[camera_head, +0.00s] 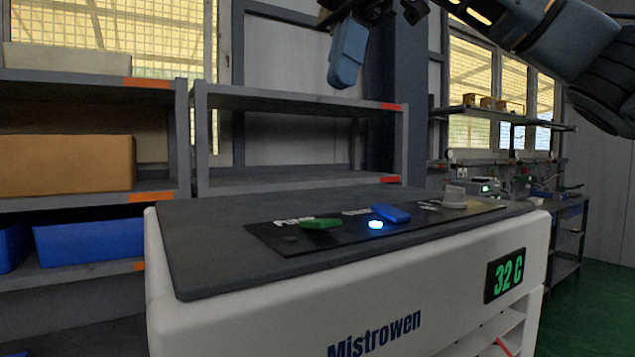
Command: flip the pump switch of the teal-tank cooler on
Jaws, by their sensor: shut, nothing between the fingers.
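A white cooler (250,310) marked "Mistrowen" stands in front of me with a dark grey top. Its black control panel (270,234) carries a green rocker switch (320,224), a blue rocker switch (393,214) and a pale grey knob (455,196). A light beside the blue switch glows blue-white (376,225); a small dark lamp (291,239) beside the green switch is unlit. The labels are too small to read surely. No teal tank shows. My gripper (345,80) is shut and empty, pointing down above the panel and clear of it.
Grey shelves (290,98) stand behind, with a cardboard box (65,165) and blue bins (88,240) at left. A workbench (560,205) stands at the right. The air above the panel is clear.

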